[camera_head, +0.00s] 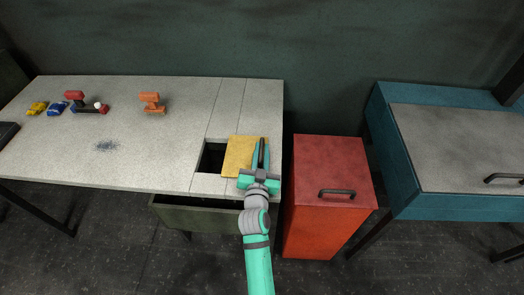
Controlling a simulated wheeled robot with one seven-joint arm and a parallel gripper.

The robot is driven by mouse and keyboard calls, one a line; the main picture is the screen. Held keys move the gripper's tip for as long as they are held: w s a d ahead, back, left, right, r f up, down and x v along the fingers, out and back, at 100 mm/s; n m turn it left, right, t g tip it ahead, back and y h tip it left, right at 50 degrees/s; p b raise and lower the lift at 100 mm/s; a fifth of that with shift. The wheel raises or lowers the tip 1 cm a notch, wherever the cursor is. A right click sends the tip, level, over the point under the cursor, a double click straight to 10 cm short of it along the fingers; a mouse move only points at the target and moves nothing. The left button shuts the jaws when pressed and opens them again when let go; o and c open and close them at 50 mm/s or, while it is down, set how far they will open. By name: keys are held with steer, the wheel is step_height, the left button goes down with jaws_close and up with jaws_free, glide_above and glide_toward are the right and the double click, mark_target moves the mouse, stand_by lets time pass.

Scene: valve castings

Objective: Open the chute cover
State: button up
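The yellow chute cover (238,157) lies flat near the right end of the grey table. A dark square chute opening (211,158) shows to the left of the cover, so the chute is at least partly uncovered. A dark upright handle (262,148) stands at the cover's right side. My gripper (261,157) is over the cover's right part, with its teal fingers on both sides of the handle, and looks shut on it. My gripper hides the cover's lower right corner.
A red bin (330,175) with a black handle stands right of the table (170,125). A blue bench (395,150) with a grey lid is farther right. An orange valve casting (152,103), a red-and-black casting (88,103) and small yellow and blue pieces lie at the table's back left.

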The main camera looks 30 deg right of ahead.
steer(key=shift+o, duration=1.3)
steer(key=shift+s+a, duration=0.1)
steer(key=v, duration=1)
steer(key=shift+s+a, duration=0.15)
steer(key=shift+s, duration=0.1)
